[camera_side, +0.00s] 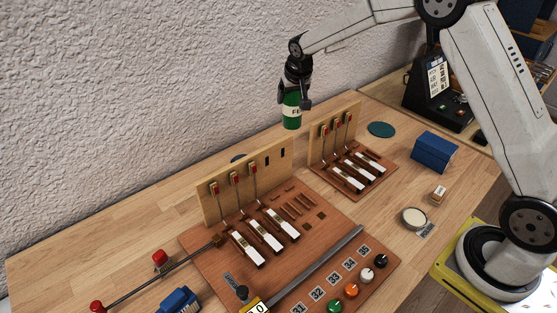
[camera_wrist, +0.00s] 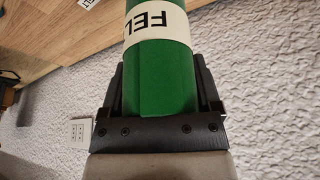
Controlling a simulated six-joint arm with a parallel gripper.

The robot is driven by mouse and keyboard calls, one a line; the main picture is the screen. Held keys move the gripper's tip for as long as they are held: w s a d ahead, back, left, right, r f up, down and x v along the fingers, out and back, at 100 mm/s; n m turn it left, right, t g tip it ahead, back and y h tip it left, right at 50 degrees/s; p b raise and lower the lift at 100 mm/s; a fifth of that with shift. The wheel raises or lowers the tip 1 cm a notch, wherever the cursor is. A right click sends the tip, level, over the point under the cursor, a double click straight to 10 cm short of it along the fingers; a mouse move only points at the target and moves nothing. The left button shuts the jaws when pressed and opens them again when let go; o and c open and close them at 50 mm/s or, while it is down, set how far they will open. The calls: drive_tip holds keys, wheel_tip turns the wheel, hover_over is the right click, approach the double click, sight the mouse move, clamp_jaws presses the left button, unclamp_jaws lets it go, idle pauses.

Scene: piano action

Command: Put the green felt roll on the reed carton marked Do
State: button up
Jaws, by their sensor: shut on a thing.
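The green felt roll (camera_side: 292,118) hangs upright in my gripper (camera_side: 294,102), with its white label band partly showing. My gripper is shut on it, high above the back of the bench, behind the wooden boards. In the wrist view the roll (camera_wrist: 160,80) lies between the two dark fingers (camera_wrist: 164,92), and its white band reads "FEL" before the frame cuts it off. A yellow item with a white label (camera_side: 256,306) is cut off by the bottom edge of the side view; its label ends in an O or 0. I cannot tell whether it is the carton marked Do.
Two key-action models with upright boards (camera_side: 250,180) (camera_side: 336,134) stand mid-bench. A blue box (camera_side: 434,152), a dark green disc (camera_side: 381,130), a round pale tin (camera_side: 414,218) and a small labelled block (camera_side: 438,193) lie at right. The bench at back left is clear.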

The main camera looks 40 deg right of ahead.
drive_tip(key=shift+r, duration=0.1)
wheel_tip(320, 180, up, 15)
drive_tip(key=s+d+r+m+h, duration=0.2)
drive_tip(key=s+d+m, duration=0.3)
drive_tip(key=s+d, duration=0.55)
drive_tip(key=s+d+m+g, duration=0.1)
drive_tip(key=s+d+m, duration=0.2)
drive_tip(key=s, duration=0.4)
drive_tip(key=s+d+m+g+h, duration=0.1)
drive_tip(key=s+d+m+g, duration=0.2)
drive_tip(key=s, duration=0.5)
drive_tip(key=s+d+m, duration=0.4)
drive_tip(key=s, duration=0.3)
drive_tip(key=s+f+m+g, duration=0.2)
drive_tip(key=s+m, duration=0.2)
drive_tip(key=s, duration=0.7)
drive_tip(key=shift+y, duration=0.3)
drive_tip(key=f, duration=0.4)
drive_tip(key=shift+w+f, duration=0.25)
drive_tip(key=shift+w, duration=0.1)
drive_tip(key=shift+w, duration=0.1)
